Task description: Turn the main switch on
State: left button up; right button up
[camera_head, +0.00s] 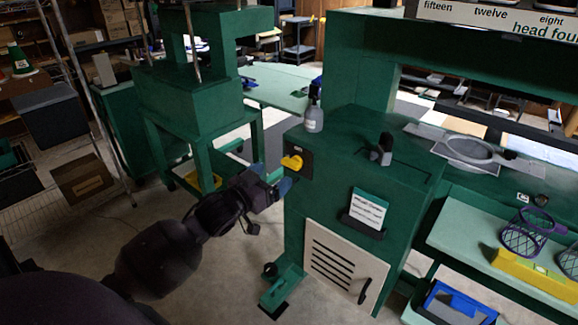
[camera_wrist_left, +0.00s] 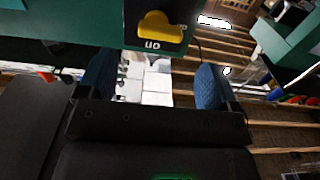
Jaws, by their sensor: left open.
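The main switch is a yellow rotary knob (camera_head: 291,162) on a black plate, on the side of a green machine cabinet (camera_head: 340,205). In the left wrist view the yellow knob (camera_wrist_left: 160,27) is at the top centre, with an upside-down "on" label beside it. My left gripper (camera_head: 278,180) is just below and left of the switch in the head view. Its two blue-tipped fingers (camera_wrist_left: 155,85) are spread with nothing between them. The knob lies beyond the fingers, apart from them. My right gripper is in neither view.
A spray bottle (camera_head: 313,115) stands on the cabinet top near the switch. A sign holder (camera_head: 367,210) and a vented pale door (camera_head: 340,268) are on the cabinet front. Another green machine (camera_head: 190,105) stands to the left. Open floor lies between them.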

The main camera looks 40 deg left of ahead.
aim_at(288, 166)
pick_arm(q)
jog(key=w, duration=0.6)
jog(key=shift+d+f+b, duration=0.1)
jog(key=shift+d+b, duration=0.1)
jog(key=shift+b, duration=0.1)
jog(key=shift+w, duration=0.45)
jog(key=shift+c, duration=0.3)
